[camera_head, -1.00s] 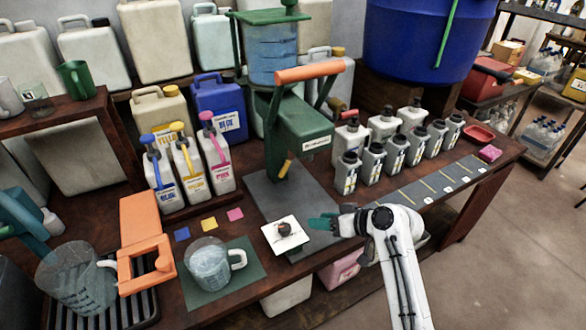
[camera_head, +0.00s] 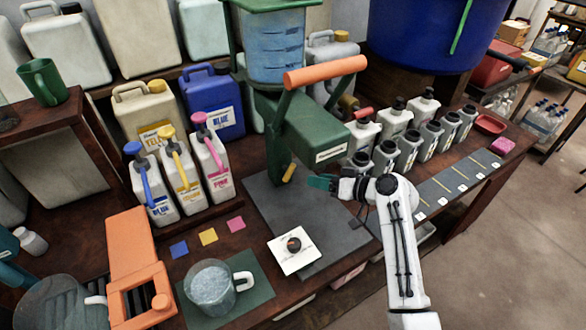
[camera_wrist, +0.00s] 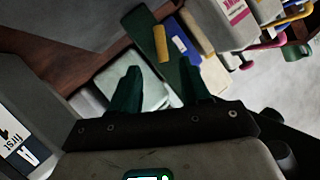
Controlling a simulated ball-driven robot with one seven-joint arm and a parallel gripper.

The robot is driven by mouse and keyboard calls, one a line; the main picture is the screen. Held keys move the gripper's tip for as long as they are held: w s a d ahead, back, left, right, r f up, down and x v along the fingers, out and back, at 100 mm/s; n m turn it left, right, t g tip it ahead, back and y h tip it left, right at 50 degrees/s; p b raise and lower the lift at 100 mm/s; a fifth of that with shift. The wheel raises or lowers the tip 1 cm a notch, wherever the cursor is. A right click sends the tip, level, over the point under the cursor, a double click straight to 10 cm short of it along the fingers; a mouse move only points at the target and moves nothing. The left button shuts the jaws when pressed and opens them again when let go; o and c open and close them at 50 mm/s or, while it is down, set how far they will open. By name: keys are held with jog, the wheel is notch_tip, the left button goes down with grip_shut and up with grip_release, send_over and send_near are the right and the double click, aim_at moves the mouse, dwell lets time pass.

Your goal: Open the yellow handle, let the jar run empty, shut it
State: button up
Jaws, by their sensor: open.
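The yellow handle (camera_head: 288,173) is a short stubby lever low on the front of the green dispenser (camera_head: 305,132). The jar (camera_head: 271,45) on top of the dispenser is clear, with graduation marks and blue liquid in it. My gripper (camera_head: 318,183), with dark green fingers, is just right of the yellow handle, apart from it. In the wrist view my gripper (camera_wrist: 157,88) is open and empty between its fingers. There the yellow handle (camera_wrist: 160,43) shows beyond the fingertips, in front of a green upright.
A glass mug (camera_head: 210,287) stands on a green mat at the front. A white card with a dark knob (camera_head: 294,246) lies right of it. Pump bottles (camera_head: 208,165) stand left, and several grey bottles (camera_head: 410,145) stand right. An orange bar (camera_head: 325,70) crosses above the dispenser.

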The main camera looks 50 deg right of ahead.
aim_at(287, 170)
jog(key=x, duration=1)
jog(key=shift+w+r, duration=0.1)
jog(key=shift+w, duration=0.05)
jog(key=shift+c, duration=0.5)
grip_shut()
